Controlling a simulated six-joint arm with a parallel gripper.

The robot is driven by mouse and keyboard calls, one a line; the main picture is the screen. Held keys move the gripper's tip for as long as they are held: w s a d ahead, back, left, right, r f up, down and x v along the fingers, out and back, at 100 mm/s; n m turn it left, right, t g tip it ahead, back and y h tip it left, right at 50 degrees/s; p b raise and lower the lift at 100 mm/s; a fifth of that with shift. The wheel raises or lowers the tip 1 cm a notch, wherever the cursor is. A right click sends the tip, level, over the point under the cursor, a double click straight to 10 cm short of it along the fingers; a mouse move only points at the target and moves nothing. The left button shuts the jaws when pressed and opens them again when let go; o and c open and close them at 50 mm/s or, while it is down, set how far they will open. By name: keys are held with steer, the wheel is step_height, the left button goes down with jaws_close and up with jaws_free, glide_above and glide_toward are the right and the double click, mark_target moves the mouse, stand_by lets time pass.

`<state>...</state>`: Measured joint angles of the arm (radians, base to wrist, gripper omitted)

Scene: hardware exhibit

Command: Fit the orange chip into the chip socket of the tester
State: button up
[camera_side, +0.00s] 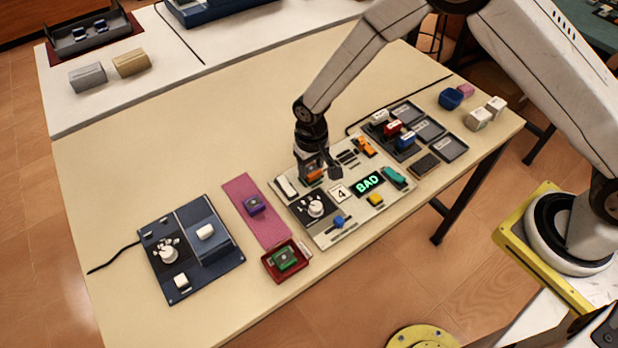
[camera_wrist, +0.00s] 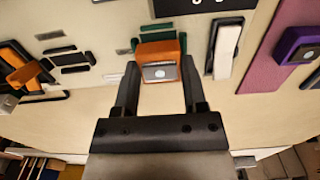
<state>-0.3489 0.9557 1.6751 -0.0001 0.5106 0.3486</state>
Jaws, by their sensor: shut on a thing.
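The orange chip (camera_wrist: 158,49), with a grey label on its near face, sits between the two fingers of my gripper (camera_wrist: 159,70) in the wrist view. My gripper (camera_side: 320,167) is shut on it, over the back-left part of the pale tester board (camera_side: 328,232). The orange chip also shows below the fingers in the side view (camera_side: 314,175). Dark green edges of what looks like the chip socket (camera_wrist: 157,28) show behind and beside the chip. The chip hides most of it, and I cannot tell whether the chip is seated.
A white rocker-like part (camera_wrist: 226,48) in a black frame lies right of the chip. A purple chip (camera_side: 254,204) is on the pink mat (camera_side: 238,188); a green chip (camera_side: 285,258) is in the red tray (camera_side: 304,248). An orange-and-black part (camera_side: 365,147) stands at the tester's back edge.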

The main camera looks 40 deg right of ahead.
steer(key=shift+f, duration=0.65)
stand_by(1.3)
steer(key=o, duration=1.1)
steer(key=shift+o, duration=0.5)
steer(key=shift+r, duration=0.15)
steer(key=shift+r, duration=3.6)
steer(key=shift+s+d+r, duration=0.1)
steer(key=shift+d+r, duration=0.25)
steer(key=s+d+r+t, duration=0.1)
steer(key=s+d+r, duration=0.4)
steer(key=s+d, duration=0.2)
steer(key=s+d+r+t, duration=0.1)
steer(key=s+d+r, duration=0.4)
steer(key=s+d, duration=0.3)
steer(key=shift+s+d+r+t, duration=0.15)
steer(key=shift+s+r+t, duration=0.15)
steer(key=shift+s+r, duration=0.05)
